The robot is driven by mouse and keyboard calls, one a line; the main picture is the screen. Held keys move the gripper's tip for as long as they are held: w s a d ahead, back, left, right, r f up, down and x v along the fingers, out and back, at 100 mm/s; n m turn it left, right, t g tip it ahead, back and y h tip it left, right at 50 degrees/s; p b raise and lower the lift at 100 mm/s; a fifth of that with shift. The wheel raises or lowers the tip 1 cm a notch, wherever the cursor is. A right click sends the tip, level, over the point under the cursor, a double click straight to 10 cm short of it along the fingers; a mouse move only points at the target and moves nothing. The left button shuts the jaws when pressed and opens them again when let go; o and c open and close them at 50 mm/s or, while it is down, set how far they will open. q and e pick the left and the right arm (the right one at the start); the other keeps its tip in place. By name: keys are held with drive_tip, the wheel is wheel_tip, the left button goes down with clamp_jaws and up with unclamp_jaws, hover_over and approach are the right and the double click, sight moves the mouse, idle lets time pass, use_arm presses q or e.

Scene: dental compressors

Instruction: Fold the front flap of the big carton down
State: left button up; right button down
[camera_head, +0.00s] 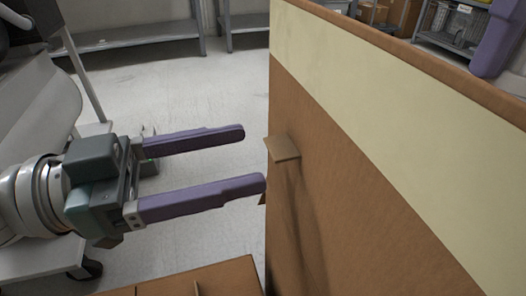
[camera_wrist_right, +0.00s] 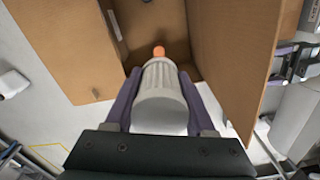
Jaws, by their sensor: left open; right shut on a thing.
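A tall brown cardboard panel of the big carton (camera_head: 350,190), with a cream band along its upper part, stands raised at the right of the head view. A small cardboard tab (camera_head: 283,149) sticks out of its near face. My left gripper (camera_head: 254,158) is open, its purple fingers pointing at the panel's left edge, with nothing between them. In the right wrist view, a raised panel (camera_wrist_right: 235,55) stands between the left gripper (camera_wrist_right: 288,62) and the carton's opening. My right gripper (camera_wrist_right: 160,80) is shut on a ribbed whitish cylinder (camera_wrist_right: 160,105) with an orange tip, above the opening.
Another cardboard panel (camera_wrist_right: 65,50) spreads out at the left of the right wrist view. A cardboard edge (camera_head: 200,280) lies below my left gripper. Grey shelving (camera_head: 135,35) stands at the back, with open floor (camera_head: 210,85) before it.

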sight(269, 150)
use_arm(q)
drive_tip(key=shift+b+x, duration=0.3)
drive_tip(key=shift+x, duration=1.6)
clamp_jaws()
